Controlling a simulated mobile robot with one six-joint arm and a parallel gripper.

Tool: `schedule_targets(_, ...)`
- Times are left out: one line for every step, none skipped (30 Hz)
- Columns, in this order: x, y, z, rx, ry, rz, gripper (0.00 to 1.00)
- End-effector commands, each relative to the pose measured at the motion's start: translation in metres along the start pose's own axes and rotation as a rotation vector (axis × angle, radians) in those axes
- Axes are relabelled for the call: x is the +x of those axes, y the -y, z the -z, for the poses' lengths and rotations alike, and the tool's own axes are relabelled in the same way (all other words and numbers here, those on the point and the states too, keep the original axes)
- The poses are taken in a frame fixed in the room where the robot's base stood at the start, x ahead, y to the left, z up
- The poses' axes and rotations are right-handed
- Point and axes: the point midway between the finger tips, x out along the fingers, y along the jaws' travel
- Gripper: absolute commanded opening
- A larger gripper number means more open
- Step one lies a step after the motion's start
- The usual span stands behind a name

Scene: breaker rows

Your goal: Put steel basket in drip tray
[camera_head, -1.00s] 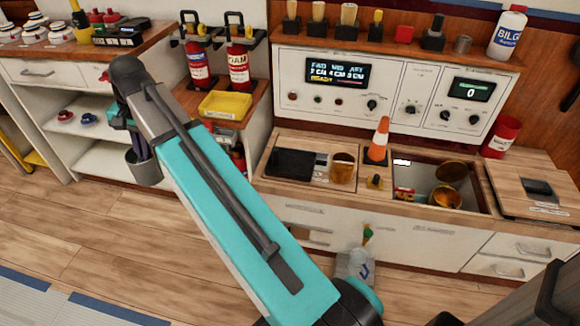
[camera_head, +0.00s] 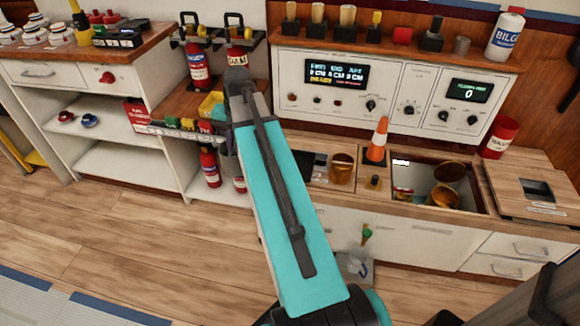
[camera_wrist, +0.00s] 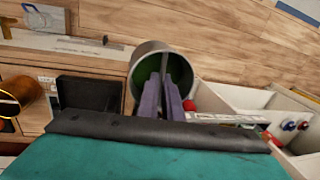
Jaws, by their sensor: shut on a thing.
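The steel basket (camera_wrist: 146,68) is a grey round container with a green inside, held at my purple-fingered gripper (camera_wrist: 166,108) in the wrist view. My gripper is shut on its wall. In the head view my arm hides most of the basket and the gripper, near the wooden side shelf. A yellow tray (camera_head: 210,104), which looks like the drip tray, sits on that shelf below the fire extinguishers. My arm covers its right part. The basket is close to the tray in the head view; I cannot tell its height above it.
Two red extinguishers stand behind the tray, one (camera_head: 198,66) in clear view. A row of small items (camera_head: 172,124) lines the shelf's front edge. To the right, the counter holds an amber cup (camera_head: 342,170), an orange cone (camera_head: 378,140) and an open sink (camera_head: 410,180).

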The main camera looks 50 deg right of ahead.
Motion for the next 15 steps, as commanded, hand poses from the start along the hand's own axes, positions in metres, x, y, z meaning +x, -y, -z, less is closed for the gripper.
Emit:
schedule_targets(0.002,-0.016,0.005,0.009,0.0,0.0,0.0)
schedule_targets(0.003,-0.024,0.009,0.01,-0.001,0.0,0.0)
schedule_targets(0.004,-0.035,0.013,0.013,-0.001,0.0,0.0)
schedule_targets(0.005,-0.043,0.015,0.015,-0.001,0.0,0.0)
schedule_targets(0.006,-0.051,0.018,0.016,0.0,0.0,0.0)
schedule_targets(0.008,-0.062,0.021,0.019,0.0,0.0,0.0)
schedule_targets(0.009,-0.07,0.024,0.02,0.0,0.001,0.0)
schedule_targets(0.01,-0.079,0.026,0.023,-0.001,0.001,0.0)
schedule_targets(0.011,-0.09,0.029,0.024,-0.002,0.002,0.0)
schedule_targets(0.013,-0.098,0.031,0.027,-0.002,0.002,0.0)
schedule_targets(0.014,-0.106,0.033,0.028,-0.002,0.002,0.0)
schedule_targets(0.015,-0.118,0.035,0.031,-0.003,0.003,0.0)
schedule_targets(0.016,-0.126,0.036,0.032,-0.003,0.003,0.0)
schedule_targets(0.017,-0.135,0.038,0.035,-0.003,0.003,0.0)
schedule_targets(0.018,-0.146,0.039,0.037,-0.004,0.004,0.0)
